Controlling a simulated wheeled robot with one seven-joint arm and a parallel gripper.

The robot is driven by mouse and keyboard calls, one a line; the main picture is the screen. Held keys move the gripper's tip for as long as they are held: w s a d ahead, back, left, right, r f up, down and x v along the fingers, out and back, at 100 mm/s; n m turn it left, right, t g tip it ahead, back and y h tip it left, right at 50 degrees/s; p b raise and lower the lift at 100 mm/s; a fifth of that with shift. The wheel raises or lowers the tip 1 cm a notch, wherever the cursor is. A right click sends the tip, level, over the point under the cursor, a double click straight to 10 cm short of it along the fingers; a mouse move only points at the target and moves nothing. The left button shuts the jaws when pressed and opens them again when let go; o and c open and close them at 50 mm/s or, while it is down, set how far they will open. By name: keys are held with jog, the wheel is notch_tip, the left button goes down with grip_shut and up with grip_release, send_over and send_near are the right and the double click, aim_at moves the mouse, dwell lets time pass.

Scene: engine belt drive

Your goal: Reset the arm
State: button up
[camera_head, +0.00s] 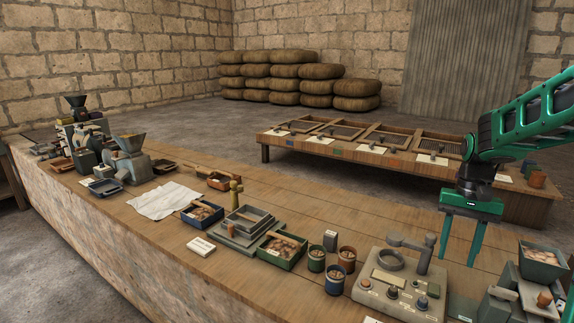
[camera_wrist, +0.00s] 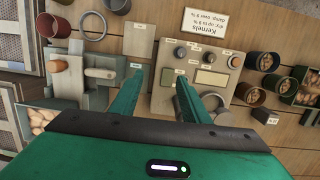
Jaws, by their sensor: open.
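My gripper (camera_head: 460,240) is at the right of the head view, its two green fingers pointing down and apart. It is open, with nothing between the fingers. It hangs above the bench, near the right side of a beige device (camera_head: 402,285) with knobs and a handle. In the wrist view my gripper (camera_wrist: 152,88) shows both fingers spread. The beige device (camera_wrist: 200,55) lies under and beyond the right finger there. The task names no object, only the arm.
A wooden bench (camera_head: 330,205) carries trays, cups, and grinders at the far left. A grey machine with a bin of kernels (camera_head: 541,258) stands close right of my gripper. Behind is a low table with framed screens (camera_head: 350,142). Stacked sacks (camera_head: 300,78) sit by the wall.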

jog(key=s+a+t, duration=0.1)
jog(key=s+a, duration=0.1)
jog(key=s, duration=2.3)
jog(key=shift+s+a+r+t+h, duration=0.2)
jog(key=shift+a+r+t+h, duration=0.1)
jog(key=shift+a+r, duration=0.1)
jog(key=shift+w+f, duration=0.25)
jog(key=shift+w, duration=0.35)
